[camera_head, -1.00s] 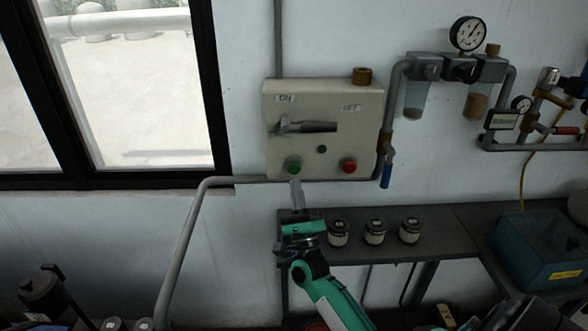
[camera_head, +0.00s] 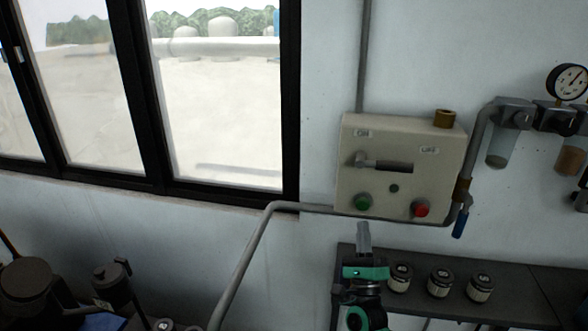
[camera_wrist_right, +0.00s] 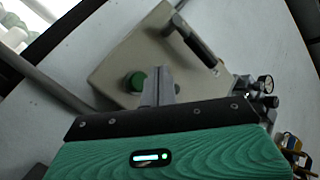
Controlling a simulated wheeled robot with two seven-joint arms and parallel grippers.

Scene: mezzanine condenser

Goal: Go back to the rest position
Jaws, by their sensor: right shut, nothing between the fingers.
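My right gripper (camera_head: 363,238) is shut and empty in the head view, just below the beige switch box (camera_head: 400,150) on the wall. It points up toward the box's lower edge, near the green button (camera_head: 362,202). The box also carries a grey lever handle (camera_head: 385,165) and a red button (camera_head: 421,209). In the right wrist view the shut fingers (camera_wrist_right: 161,84) stand in front of the box, beside the green button (camera_wrist_right: 135,82). Whether they touch the box cannot be told. My left gripper is not in view.
A dark shelf (camera_head: 535,287) with several small jars (camera_head: 439,283) is right of my right gripper. A grey pipe (camera_head: 243,262) runs down left of it. A window (camera_head: 215,110) fills the upper left. Dark equipment (camera_head: 28,290) stands at lower left.

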